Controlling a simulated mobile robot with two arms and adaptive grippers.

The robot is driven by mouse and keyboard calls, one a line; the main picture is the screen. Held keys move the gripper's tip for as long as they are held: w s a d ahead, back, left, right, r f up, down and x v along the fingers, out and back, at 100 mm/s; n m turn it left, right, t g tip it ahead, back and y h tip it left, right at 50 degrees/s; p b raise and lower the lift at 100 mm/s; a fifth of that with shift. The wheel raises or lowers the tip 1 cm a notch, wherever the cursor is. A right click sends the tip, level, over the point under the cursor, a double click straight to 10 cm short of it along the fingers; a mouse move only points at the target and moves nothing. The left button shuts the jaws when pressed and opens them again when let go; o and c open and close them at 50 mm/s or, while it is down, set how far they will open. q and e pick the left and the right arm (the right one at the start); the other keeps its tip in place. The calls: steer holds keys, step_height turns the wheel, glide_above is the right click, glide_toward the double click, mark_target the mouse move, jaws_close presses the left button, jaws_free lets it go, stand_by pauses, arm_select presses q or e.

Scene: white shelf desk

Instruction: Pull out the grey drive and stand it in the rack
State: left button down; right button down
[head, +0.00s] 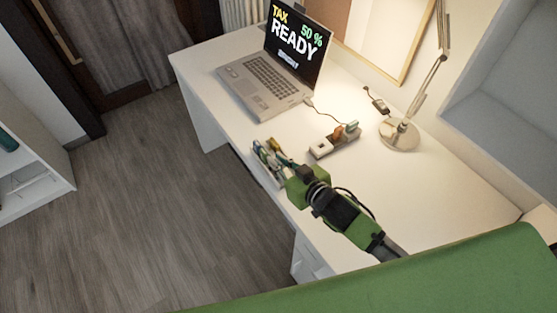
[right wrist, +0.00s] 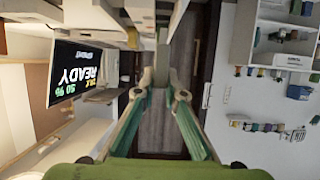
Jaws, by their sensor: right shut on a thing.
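My right gripper (head: 285,163) reaches over the desk's front edge, beside a small rack (head: 265,177) holding several coloured sticks. In the right wrist view its two fingers (right wrist: 160,88) close on a small grey piece, which I take as the grey drive (right wrist: 162,62). In the head view the gripper hides the drive. I cannot tell whether the drive touches the rack. My left gripper is not in view.
A laptop (head: 262,84) stands open at the back left, its screen reading "TAX READY 50 %"; a cable runs toward the hub. A desk lamp (head: 399,134) stands behind to the right. The white desktop (head: 430,205) is clear at right.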

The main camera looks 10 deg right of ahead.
steer(key=shift+p, duration=0.55)
stand_by(0.9)
steer(key=shift+f+b, duration=1.25)
steer(key=shift+f, duration=0.85)
steer(key=c, duration=2)
jaws_free()
steer(key=shift+s, duration=0.1)
steer(key=v, duration=1.2)
